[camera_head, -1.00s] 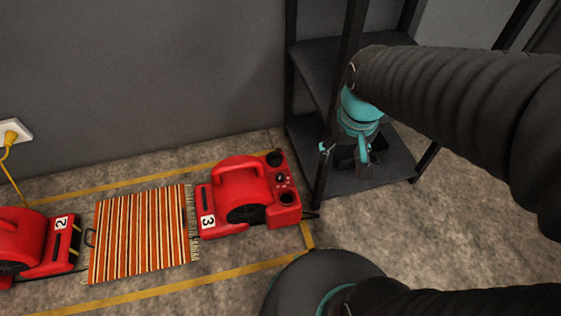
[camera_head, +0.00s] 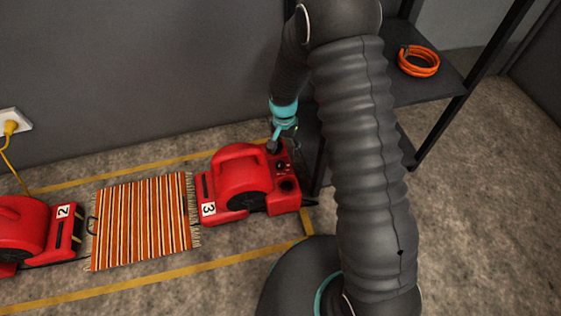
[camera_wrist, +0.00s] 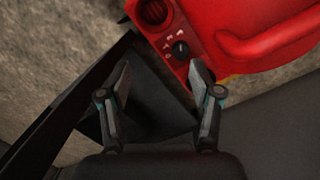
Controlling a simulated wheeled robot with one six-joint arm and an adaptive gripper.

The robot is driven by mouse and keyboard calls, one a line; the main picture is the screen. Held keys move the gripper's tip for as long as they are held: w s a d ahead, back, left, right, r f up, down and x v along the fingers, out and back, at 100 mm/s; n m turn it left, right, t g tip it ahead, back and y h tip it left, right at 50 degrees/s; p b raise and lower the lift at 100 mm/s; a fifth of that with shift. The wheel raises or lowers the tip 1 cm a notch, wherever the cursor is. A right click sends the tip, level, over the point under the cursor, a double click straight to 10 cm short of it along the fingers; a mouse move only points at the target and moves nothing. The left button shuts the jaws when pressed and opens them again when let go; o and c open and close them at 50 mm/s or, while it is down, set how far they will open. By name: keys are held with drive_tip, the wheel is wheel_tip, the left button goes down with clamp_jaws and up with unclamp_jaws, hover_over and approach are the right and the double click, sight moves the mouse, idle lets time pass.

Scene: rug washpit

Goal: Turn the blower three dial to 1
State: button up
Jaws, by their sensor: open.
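The red blower three (camera_head: 236,185), marked with a "3" label (camera_head: 209,209), stands on the floor at the right end of the striped rug. Its black dial (camera_head: 281,165) sits on the panel at its right end; in the wrist view the dial (camera_wrist: 180,49) shows at upper middle with small white marks beside it. The marks are too small to read. My gripper (camera_wrist: 161,80) is open and empty, its fingers spread just short of the dial, the right finger nearer to it. In the head view my gripper (camera_head: 281,142) is above the blower's back right corner, partly hidden.
A dark shelf rack (camera_head: 430,85) with a coiled orange hose (camera_head: 418,61) stands right of the blower. The striped rug (camera_head: 141,222) and blower two (camera_head: 30,232) lie to the left. A yellow cord (camera_head: 8,150) runs from the wall socket.

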sight(280, 163)
drive_tip(key=w+f+m, duration=0.1)
drive_tip(key=f, duration=0.4)
drive_tip(key=w+a+f+m, duration=0.1)
drive_tip(key=w+f, duration=0.1)
drive_tip(key=f, duration=0.3)
drive_tip(key=w+f+m+t, duration=0.1)
drive_tip(key=f, duration=0.4)
drive_tip(key=shift+w+a+f, duration=0.1)
drive_tip(key=shift+w+a, duration=0.05)
drive_tip(key=shift+a, duration=0.2)
drive_tip(key=c, duration=1.1)
